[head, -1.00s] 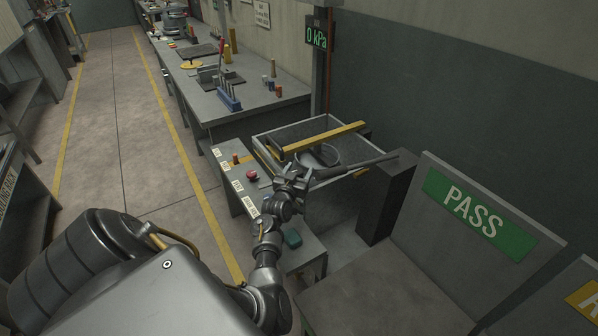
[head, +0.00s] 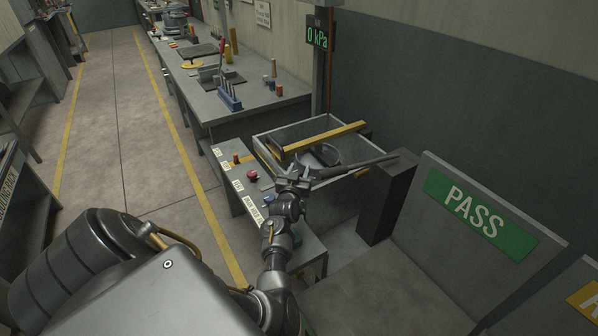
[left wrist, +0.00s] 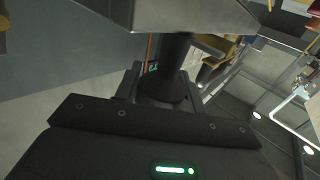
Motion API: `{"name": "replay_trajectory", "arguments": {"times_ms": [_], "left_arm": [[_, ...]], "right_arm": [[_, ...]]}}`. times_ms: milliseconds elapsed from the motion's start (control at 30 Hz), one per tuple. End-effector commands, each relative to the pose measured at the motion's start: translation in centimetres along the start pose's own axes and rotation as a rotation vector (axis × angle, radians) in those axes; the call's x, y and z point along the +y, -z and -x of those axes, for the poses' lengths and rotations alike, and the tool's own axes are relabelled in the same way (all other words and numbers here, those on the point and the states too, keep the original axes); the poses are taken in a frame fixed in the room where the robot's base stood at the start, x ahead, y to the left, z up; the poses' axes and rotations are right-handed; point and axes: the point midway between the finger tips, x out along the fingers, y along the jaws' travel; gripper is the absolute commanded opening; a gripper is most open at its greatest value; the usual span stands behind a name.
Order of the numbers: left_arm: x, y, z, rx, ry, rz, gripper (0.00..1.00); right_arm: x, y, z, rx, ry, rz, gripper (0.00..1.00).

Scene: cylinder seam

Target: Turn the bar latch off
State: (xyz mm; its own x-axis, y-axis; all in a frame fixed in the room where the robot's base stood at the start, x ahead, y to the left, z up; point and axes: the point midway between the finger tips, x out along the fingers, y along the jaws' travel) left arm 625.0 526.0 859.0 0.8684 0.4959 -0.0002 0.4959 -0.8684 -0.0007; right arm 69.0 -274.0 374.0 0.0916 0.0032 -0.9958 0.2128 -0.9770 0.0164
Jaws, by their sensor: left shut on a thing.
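The bar latch (head: 354,165) is a long dark grey bar. It runs left from the top of a dark post (head: 388,205), across the front of an open grey box (head: 262,157). My left gripper (head: 296,177) is at the bar's left end and shut on it. In the left wrist view, the jaws (left wrist: 163,88) close around a dark round grip (left wrist: 177,58) of the bar latch. The exact contact is hidden by the gripper in the head view. My right gripper is not in view.
A yellow bar (head: 325,137) lies across the box. A small bench with a red button (head: 252,175) and a blue knob (head: 268,199) stands left of my gripper. A PASS panel (head: 480,215) stands at the right. The aisle floor (head: 110,150) is clear.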

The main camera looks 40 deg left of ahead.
Motion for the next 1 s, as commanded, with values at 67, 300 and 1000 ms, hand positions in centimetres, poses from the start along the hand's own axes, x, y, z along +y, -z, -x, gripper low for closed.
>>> {"name": "replay_trajectory", "arguments": {"times_ms": [67,300,1000], "left_arm": [[0.0,0.0,0.0,-0.001,0.000,0.001,0.45],[0.0,0.0,0.0,0.000,0.000,0.001,0.61],[0.0,0.2,7.0,-0.002,0.000,0.000,0.61]], "right_arm": [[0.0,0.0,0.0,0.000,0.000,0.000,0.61],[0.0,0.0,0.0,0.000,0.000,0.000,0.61],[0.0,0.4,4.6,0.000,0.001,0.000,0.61]]}}
